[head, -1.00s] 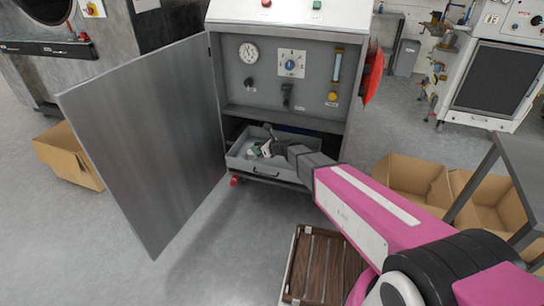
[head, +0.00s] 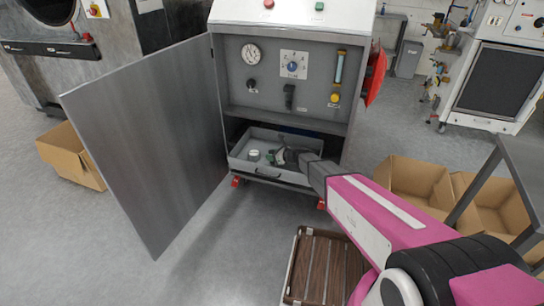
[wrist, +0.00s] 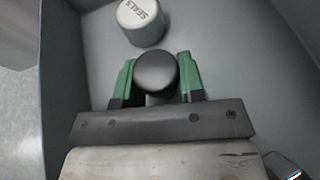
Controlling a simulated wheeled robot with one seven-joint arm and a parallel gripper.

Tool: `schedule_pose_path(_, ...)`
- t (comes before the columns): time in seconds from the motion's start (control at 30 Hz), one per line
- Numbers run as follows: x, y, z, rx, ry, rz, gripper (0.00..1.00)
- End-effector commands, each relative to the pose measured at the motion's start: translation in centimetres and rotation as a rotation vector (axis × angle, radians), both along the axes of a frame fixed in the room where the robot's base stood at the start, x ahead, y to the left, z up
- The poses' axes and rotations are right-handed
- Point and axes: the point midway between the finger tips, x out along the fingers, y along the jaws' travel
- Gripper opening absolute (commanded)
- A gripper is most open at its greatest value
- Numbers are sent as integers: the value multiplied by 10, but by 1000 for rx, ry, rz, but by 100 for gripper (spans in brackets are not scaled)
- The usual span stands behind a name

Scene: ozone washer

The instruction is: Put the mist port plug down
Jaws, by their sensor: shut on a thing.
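The mist port plug (wrist: 156,72) is a dark, round-headed piece in the wrist view. My gripper (wrist: 156,80) is shut on it, with one green finger on each side. In the head view, my gripper (head: 276,157) is inside the grey pull-out tray (head: 266,174) at the bottom of the open cabinet. The plug cannot be made out clearly there. The wrist view shows the tray's floor (wrist: 215,55) around the plug. I cannot tell whether the plug touches that floor, and its lower part is hidden.
A white-lidded jar marked SEALS (wrist: 141,22) stands in the tray just beyond the plug. The cabinet door (head: 150,140) is swung open at the left. Gauges and knobs fill the panel (head: 265,75) above. A wooden slatted crate (head: 322,268) lies in front.

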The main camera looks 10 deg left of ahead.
Motion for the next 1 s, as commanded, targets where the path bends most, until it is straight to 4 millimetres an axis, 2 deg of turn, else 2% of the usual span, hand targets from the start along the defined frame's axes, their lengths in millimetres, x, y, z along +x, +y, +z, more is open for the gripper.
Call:
schedule_pose_path(0.3, 0, 0, -2, 0, 1, 0, 13)
schedule_pose_path(0.33, 0, 0, -2, 0, 1, 0, 43)
schedule_pose_path(0.4, 0, 0, -2, 0, 0, 0, 62)
schedule_pose_path(0.77, -1, -1, 2, 0, 0, 0, 62)
schedule_pose_path(0.87, -5, -11, 6, 0, 0, 0, 62)
schedule_pose_path(1.0, -13, -34, 17, 0, 0, -3, 62)
